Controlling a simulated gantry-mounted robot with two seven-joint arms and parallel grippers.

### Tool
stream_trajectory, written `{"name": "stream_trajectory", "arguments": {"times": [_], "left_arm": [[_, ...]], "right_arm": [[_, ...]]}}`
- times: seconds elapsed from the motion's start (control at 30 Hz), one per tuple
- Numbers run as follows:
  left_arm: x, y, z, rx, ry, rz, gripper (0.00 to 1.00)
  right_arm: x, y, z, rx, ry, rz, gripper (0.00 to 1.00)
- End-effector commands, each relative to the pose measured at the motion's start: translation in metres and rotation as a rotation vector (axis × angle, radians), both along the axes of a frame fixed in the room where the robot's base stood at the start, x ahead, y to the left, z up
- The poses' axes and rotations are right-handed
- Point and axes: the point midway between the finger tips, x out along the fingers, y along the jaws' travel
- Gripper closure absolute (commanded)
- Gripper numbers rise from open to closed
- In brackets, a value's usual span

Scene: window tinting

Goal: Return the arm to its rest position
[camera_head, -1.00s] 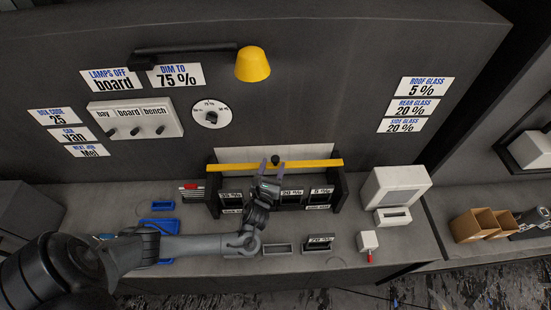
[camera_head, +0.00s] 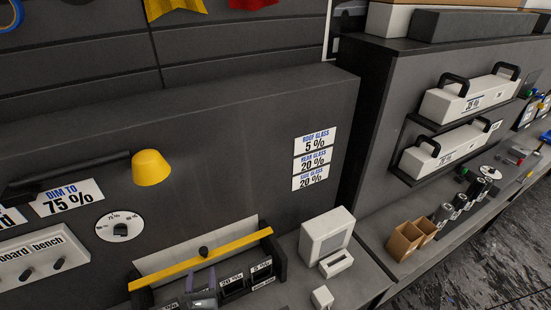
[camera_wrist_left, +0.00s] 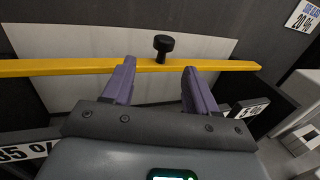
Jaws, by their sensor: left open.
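My left gripper (camera_head: 201,278) shows at the bottom edge of the head view, just in front of a yellow bar (camera_head: 235,255) with a black knob (camera_head: 204,252). Its two purple fingers are apart with nothing between them. In the left wrist view the open gripper (camera_wrist_left: 158,78) points toward the same yellow bar (camera_wrist_left: 80,67), and the black knob (camera_wrist_left: 164,44) stands beyond the gap between the fingertips. I cannot tell whether the fingers touch the bar. Most of my left arm is cut off below the head view. My right gripper is not in view.
The bar spans a rack with labelled slots (camera_head: 232,283). A white box-shaped device (camera_head: 325,233) stands right of it. A yellow lamp (camera_head: 151,168) juts from the wall above a dial (camera_head: 120,229). Brown open boxes (camera_head: 408,240) stand farther right on the bench.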

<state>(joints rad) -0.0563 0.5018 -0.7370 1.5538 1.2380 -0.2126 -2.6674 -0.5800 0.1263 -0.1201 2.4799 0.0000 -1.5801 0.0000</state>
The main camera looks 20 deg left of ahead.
Motion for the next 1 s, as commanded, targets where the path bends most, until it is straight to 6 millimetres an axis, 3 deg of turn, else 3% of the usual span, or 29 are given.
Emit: {"name": "stream_trajectory", "arguments": {"times": [0.13,0.27,0.37,0.47,0.67,0.8,1.0], "left_arm": [[-0.03,-0.006,-0.016,-0.032,0.06,0.017,0.42],[-0.058,-0.021,-0.014,-0.144,0.092,0.045,0.42],[-0.073,-0.046,-0.01,-0.372,0.141,0.05,0.42],[-0.084,-0.071,-0.003,-0.716,0.144,0.084,0.42],[-0.102,-0.11,0.028,-1.314,0.109,0.237,0.42],[-0.119,-0.129,0.058,-1.666,0.073,0.428,0.42],[-0.144,-0.145,0.097,-2.0,-0.024,0.783,0.42]], "right_arm": [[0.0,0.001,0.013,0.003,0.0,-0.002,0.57],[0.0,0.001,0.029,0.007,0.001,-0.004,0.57],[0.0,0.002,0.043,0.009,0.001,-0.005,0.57],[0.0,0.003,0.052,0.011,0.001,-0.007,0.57],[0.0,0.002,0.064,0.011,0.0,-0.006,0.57],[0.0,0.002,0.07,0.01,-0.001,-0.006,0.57],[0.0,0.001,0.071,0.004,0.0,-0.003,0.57]]}}
